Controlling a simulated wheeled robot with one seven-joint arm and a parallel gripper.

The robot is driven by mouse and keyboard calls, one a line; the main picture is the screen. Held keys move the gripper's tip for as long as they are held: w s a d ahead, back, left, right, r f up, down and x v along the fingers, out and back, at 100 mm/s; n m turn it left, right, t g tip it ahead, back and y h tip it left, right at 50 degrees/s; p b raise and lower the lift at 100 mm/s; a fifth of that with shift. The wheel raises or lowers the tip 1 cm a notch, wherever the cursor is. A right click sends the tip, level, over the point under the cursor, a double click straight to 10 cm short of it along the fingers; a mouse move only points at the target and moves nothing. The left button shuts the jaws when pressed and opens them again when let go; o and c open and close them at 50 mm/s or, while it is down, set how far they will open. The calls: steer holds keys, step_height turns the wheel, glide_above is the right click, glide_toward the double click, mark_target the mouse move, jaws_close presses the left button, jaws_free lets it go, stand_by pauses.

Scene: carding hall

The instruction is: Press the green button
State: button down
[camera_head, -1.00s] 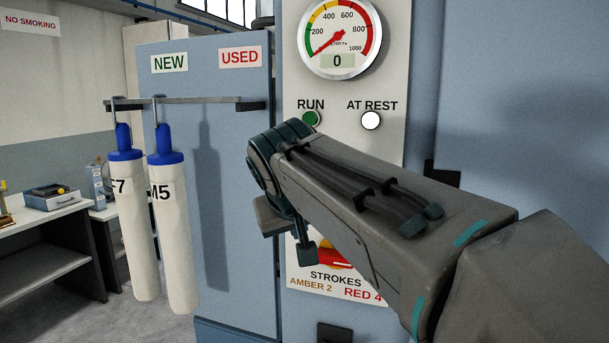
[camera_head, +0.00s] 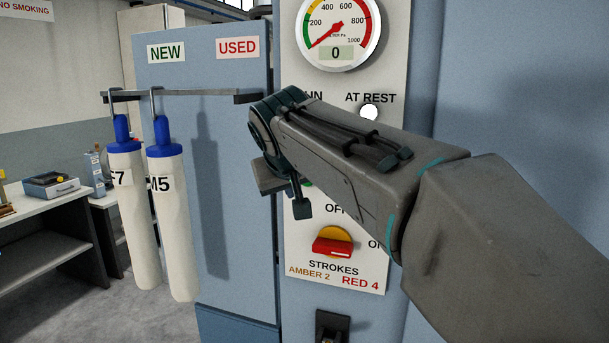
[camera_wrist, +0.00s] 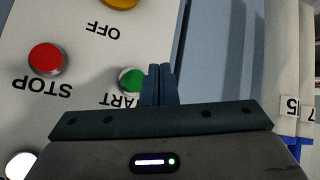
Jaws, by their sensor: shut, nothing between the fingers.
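The green button (camera_wrist: 130,79), with a partly covered "START" label, sits on the pale control panel (camera_wrist: 85,70) in the wrist view. My gripper (camera_wrist: 159,68) is shut and empty. Its fingertips overlap the button's right edge in that view; I cannot tell whether they touch it. In the head view only a sliver of the green button (camera_head: 307,184) shows below my arm, which hides the rest.
A red STOP button (camera_wrist: 45,59) lies beside the green one. A white AT REST lamp (camera_head: 369,112), a gauge (camera_head: 338,28) and a red-and-yellow knob (camera_head: 333,243) are on the panel. Two white filter sleeves (camera_head: 171,225) hang at left from a rail (camera_head: 185,96).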

steer(key=shift+w+d+p, duration=0.2)
steer(key=shift+w+d, duration=0.05)
steer(key=shift+w, duration=0.5)
steer(key=shift+w+d+p, duration=0.2)
steer(key=shift+w+d, duration=0.1)
steer(key=shift+w, duration=0.4)
steer(key=shift+w+d+p, duration=0.2)
steer(key=shift+w+d, duration=0.05)
steer(key=shift+w, duration=0.5)
steer(key=shift+w, duration=0.1)
steer(key=shift+w+d, duration=0.15)
steer(key=shift+w, duration=0.1)
stand_by(0.4)
steer(key=shift+w+d+p, duration=0.2)
steer(key=shift+w+p, duration=0.15)
steer(key=shift+w, duration=0.2)
stand_by(0.7)
steer(key=shift+s, duration=0.15)
steer(key=shift+s+a+b, duration=0.3)
steer(key=shift+s+b, duration=0.15)
steer(key=shift+s, duration=0.3)
steer(key=s, duration=0.1)
steer(key=s+a+b, duration=0.1)
steer(key=s, duration=0.2)
steer(key=shift+s+a+b, duration=0.35)
steer(key=shift+b, duration=0.05)
